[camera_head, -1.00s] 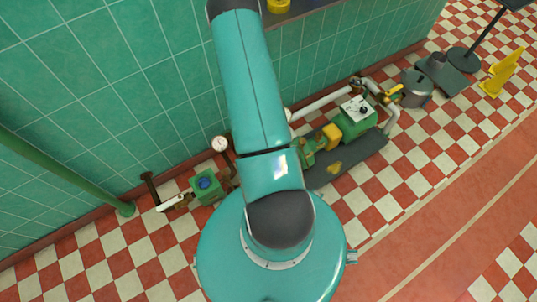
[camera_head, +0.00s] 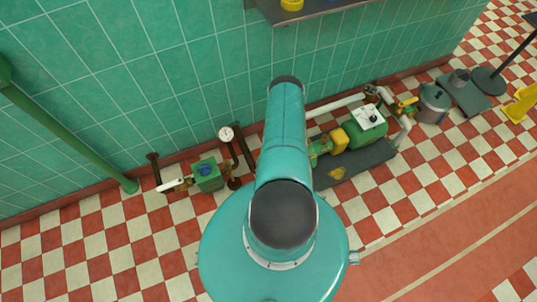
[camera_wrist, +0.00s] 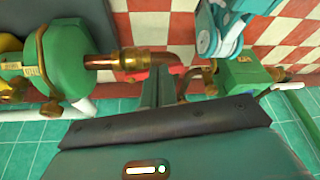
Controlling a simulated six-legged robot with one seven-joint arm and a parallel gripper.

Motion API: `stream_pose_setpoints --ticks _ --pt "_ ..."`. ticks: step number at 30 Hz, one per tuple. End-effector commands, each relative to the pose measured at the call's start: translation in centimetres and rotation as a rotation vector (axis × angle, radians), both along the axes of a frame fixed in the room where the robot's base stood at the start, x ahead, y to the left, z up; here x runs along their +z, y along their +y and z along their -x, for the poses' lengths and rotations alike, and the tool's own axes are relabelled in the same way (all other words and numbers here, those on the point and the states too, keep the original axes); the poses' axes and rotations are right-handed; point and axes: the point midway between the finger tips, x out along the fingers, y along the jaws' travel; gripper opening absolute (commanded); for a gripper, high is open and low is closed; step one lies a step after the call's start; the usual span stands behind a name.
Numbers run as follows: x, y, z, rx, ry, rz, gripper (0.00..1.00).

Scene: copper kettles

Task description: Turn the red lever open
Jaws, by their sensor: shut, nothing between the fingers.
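In the wrist view, a bright red strip (camera_wrist: 134,76) shows just under the copper pipe at the brass fitting; it looks like the red lever, but my fingers and the pipe hide much of it. My gripper (camera_wrist: 160,70) is shut and empty, its fingertips close to this strip and pipe. I cannot tell whether they touch. In the head view, my arm covers the part of the pipework between the gauge and the green pump, and neither lever nor gripper shows there.
The green pump (camera_head: 362,133) stands on a dark base right of my arm. A white-faced gauge (camera_head: 226,133) and a green box with a blue top (camera_head: 208,176) stand left. A shelf (camera_head: 310,8) juts from the tiled wall. The checkered floor at left is clear.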

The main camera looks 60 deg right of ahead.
Motion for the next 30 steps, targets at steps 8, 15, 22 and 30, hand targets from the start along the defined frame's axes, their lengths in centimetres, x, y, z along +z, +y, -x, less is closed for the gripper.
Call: stream_pose_setpoints --ticks 8,15,22,30 --pt "-4.4 -0.5 -1.9 -0.001 -0.001 0.001 0.0" --pt "-8.2 -0.9 -3.2 0.0 0.001 0.0 0.0" --pt "-8.4 -1.9 -6.1 0.002 -0.001 0.001 0.0" --pt "-8.4 -2.1 -7.0 0.001 0.001 0.0 0.0"
